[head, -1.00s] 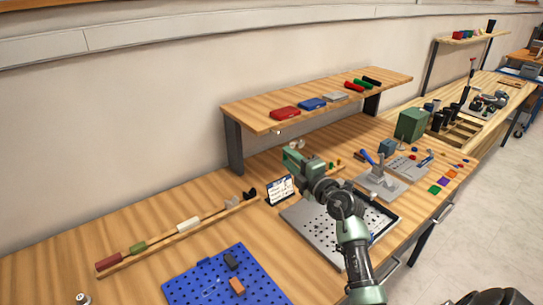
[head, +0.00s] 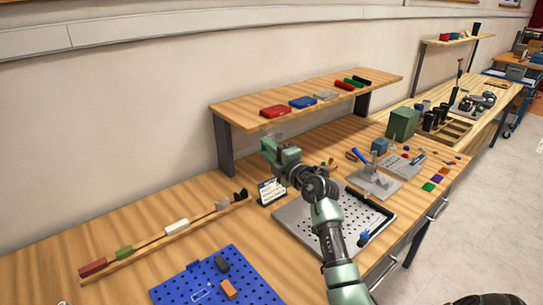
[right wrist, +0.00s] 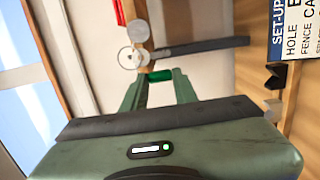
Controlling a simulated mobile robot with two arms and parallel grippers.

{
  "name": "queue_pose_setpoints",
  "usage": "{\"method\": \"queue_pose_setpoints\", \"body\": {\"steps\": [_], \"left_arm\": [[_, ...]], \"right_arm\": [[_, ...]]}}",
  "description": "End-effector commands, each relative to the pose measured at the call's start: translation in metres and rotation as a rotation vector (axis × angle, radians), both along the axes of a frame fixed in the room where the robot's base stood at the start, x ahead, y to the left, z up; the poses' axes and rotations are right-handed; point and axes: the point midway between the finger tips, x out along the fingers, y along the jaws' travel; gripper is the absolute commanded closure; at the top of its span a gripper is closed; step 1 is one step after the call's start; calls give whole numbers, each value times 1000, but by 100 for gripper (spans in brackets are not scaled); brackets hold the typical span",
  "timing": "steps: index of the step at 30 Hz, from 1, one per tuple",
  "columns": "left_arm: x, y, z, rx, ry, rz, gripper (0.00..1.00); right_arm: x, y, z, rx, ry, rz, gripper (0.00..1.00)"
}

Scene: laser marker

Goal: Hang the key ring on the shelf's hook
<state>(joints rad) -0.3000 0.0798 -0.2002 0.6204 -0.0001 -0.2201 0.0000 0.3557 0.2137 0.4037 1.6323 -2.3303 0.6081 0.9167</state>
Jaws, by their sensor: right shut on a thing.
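My right gripper (head: 268,140) is at the front edge of the wooden shelf (head: 235,111), just below its top. In the right wrist view its two green fingers (right wrist: 160,80) are shut on a small green piece, apparently the tag of the key ring (right wrist: 131,58). The thin round ring stands out past the fingertips, close to the shelf's edge. A pale grey disc (right wrist: 138,31), perhaps part of the hook, shows right beside the ring. I cannot tell whether the ring is around the hook or only in front of it. My left gripper is out of view.
A blue pegboard (head: 195,285) lies at the front left. The bench between sign and rail is clear.

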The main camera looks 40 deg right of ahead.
Motion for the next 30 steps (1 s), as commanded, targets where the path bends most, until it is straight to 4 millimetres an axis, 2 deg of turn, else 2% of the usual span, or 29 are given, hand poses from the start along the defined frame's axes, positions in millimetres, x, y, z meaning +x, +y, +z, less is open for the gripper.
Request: {"method": "queue_pose_setpoints", "body": {"steps": [10, 18, 30], "left_arm": [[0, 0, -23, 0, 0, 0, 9], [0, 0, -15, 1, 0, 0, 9], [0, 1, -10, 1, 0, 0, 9]], "right_arm": [[19, 2, -3, -2, -4, 0, 100], [30, 2, -6, 0, -2, 0, 100], [32, 3, -11, -1, -1, 0, 100]]}}
